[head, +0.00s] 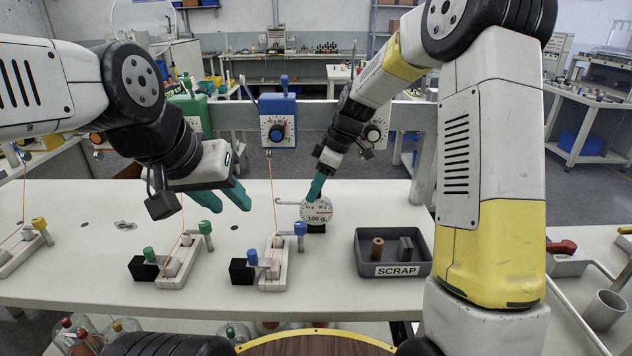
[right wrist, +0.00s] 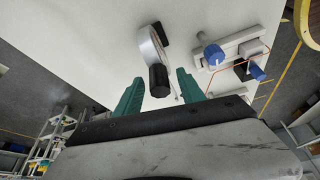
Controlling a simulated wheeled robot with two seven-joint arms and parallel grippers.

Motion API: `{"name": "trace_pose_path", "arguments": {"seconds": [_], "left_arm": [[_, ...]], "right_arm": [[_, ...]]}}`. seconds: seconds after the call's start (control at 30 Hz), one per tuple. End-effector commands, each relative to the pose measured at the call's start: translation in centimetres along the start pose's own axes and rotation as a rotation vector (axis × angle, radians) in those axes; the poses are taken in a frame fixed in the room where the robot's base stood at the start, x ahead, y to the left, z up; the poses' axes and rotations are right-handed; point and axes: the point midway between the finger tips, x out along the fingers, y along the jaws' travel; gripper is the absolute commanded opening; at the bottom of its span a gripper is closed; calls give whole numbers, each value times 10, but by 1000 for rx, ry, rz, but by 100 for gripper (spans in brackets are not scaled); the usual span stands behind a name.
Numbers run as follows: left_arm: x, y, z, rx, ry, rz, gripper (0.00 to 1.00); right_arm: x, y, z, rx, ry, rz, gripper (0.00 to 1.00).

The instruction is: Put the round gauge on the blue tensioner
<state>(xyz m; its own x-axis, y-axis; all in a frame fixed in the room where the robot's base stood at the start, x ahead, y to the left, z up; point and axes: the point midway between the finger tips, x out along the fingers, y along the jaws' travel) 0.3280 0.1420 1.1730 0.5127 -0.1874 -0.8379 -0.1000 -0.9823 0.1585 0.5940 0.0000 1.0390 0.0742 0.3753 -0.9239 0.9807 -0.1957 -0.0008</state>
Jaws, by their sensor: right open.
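The round gauge (head: 318,210) has a white dial marked "100 g" and a thin hooked arm pointing left. It stands on a dark base on the table, and it also shows in the right wrist view (right wrist: 148,44). My right gripper (head: 316,187) is at the gauge's top; in the right wrist view its open fingers (right wrist: 158,90) lie either side of the gauge's black rear knob. Contact cannot be told. The blue tensioner (head: 278,119), a blue box with a dial, hangs on the rear rail with an orange wire below. My left gripper (head: 226,202) is open and empty over the table.
Below the blue tensioner stands a white fixture (head: 272,278) with blue knobs; a green-knobbed one (head: 178,272) is to its left. A grey SCRAP tray (head: 364,262) holds small parts at right. Green (head: 190,112) and white-dialed (head: 374,132) units flank the blue tensioner.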

Motion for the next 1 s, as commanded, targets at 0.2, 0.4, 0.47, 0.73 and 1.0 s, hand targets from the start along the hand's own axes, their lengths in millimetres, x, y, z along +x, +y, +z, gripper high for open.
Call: {"name": "trace_pose_path", "arguments": {"seconds": [0.2, 0.4, 0.47, 0.73, 1.0], "left_arm": [[0, 0, 0, 0, 0, 0, 36], [0, 0, 0, 0, 0, 0, 36], [0, 0, 0, 0, 0, 0, 36], [0, 0, 0, 0, 0, 0, 36], [0, 0, 0, 0, 0, 0, 36]], "right_arm": [[-27, 1, -1, -1, 2, 5, 46], [-71, 1, -1, 0, 2, 6, 46], [-84, 1, -1, 0, 2, 5, 46], [-118, 0, -1, 0, 1, 3, 46], [-159, -38, 15, 187, -12, 88, 46]]}}
